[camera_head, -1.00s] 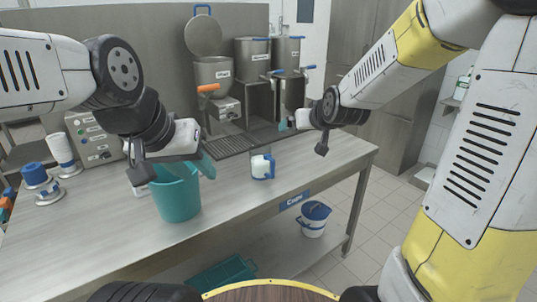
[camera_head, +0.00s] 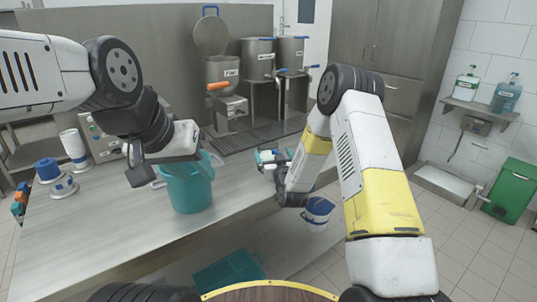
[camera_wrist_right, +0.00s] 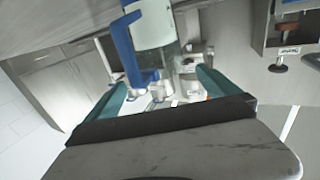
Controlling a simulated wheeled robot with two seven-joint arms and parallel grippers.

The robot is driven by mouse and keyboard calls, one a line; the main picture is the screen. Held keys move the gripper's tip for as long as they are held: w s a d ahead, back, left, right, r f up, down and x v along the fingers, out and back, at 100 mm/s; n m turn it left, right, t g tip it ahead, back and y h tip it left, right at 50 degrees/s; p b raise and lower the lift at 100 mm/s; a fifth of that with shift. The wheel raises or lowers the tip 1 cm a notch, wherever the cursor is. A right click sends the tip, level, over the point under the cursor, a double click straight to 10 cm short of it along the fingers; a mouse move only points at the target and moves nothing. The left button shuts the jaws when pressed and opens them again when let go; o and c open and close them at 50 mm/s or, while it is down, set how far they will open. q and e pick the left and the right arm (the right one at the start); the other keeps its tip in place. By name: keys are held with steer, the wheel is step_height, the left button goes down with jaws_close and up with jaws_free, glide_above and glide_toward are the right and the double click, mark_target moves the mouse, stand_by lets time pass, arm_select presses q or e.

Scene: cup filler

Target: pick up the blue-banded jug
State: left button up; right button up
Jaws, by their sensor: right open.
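The jug is pale with a blue handle. In the right wrist view its body (camera_wrist_right: 152,25) is at the top and its blue handle (camera_wrist_right: 128,50) is at the left of the body, ahead of my gripper. My right gripper (camera_wrist_right: 158,70) is open, with teal fingers spread either side of the view below the jug and nothing clearly between them. In the head view my right gripper (camera_head: 272,157) is low over the right part of the table and largely hides the jug. My left gripper (camera_head: 172,165) hangs by the teal bucket, its fingers not clear.
The teal bucket (camera_head: 187,190) stands on the steel table (camera_head: 110,235). Blue-and-white items stand at the table's left. Steel pots (camera_head: 221,72) and a grated tray (camera_head: 240,141) are behind. A white-and-blue bucket (camera_head: 319,209) is below the right side. The table's front middle is clear.

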mark_target(270, 149)
steer(key=x, duration=0.5)
steer(key=shift+w+a+r, duration=0.15)
steer(key=shift+w+a, duration=0.1)
steer(key=c, duration=2.1)
